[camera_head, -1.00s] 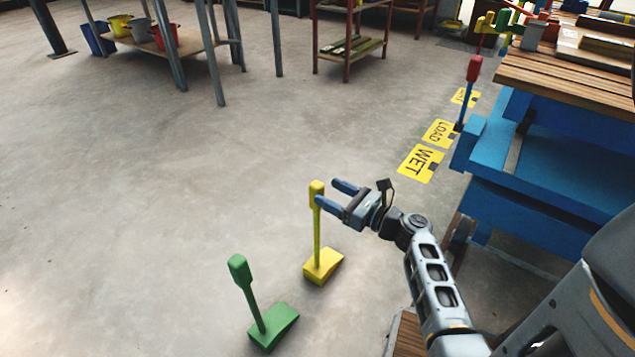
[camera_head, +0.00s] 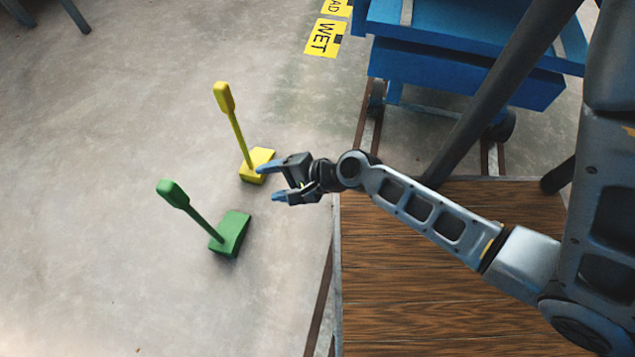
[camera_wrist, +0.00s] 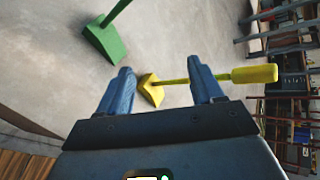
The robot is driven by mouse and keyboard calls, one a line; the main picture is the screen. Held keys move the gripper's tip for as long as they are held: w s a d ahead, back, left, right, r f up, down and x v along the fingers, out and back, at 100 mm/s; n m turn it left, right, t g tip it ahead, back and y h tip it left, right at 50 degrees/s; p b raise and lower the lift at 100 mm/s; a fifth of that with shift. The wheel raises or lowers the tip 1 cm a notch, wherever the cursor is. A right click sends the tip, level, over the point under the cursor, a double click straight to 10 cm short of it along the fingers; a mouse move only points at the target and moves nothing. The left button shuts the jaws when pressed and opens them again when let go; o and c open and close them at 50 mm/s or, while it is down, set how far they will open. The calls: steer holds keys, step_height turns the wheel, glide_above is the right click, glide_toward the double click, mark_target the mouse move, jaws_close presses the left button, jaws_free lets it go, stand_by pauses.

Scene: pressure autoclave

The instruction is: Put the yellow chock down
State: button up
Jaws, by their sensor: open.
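The yellow chock (camera_head: 257,165) stands on the concrete floor, its long handle rising up and to the left to a thick grip. My gripper (camera_head: 270,182) is open and empty, to the right of the chock in the head view; one blue fingertip overlaps the chock's base there, and I cannot tell a touch. In the wrist view, the yellow chock (camera_wrist: 151,90) shows beyond and between the spread fingers (camera_wrist: 160,92), and its handle passes behind the right finger. The green chock (camera_head: 231,233) stands on the floor nearer, below the yellow one.
A wooden-topped platform (camera_head: 440,290) lies under my arm at the right. A blue wheeled cart (camera_head: 460,75) stands at the back right. A yellow WET floor marking (camera_head: 324,38) lies at the top. The floor to the left is clear.

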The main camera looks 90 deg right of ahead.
steer(key=s+a+r+n+t, duration=0.1)
steer(key=s+a+r+n, duration=0.2)
steer(key=r+n, duration=0.5)
steer(key=s+a+r+n+t+y, duration=0.1)
steer(key=s+a+r+n, duration=0.2)
steer(key=a+r+n, duration=0.3)
steer(key=s+a+r+n+t+y, duration=0.1)
steer(key=s+a+r+n, duration=0.2)
steer(key=r+n, duration=0.6)
steer(key=shift+s+a+r+n+t, duration=0.35)
steer(key=shift+a+n, duration=0.55)
steer(key=shift+n, duration=0.3)
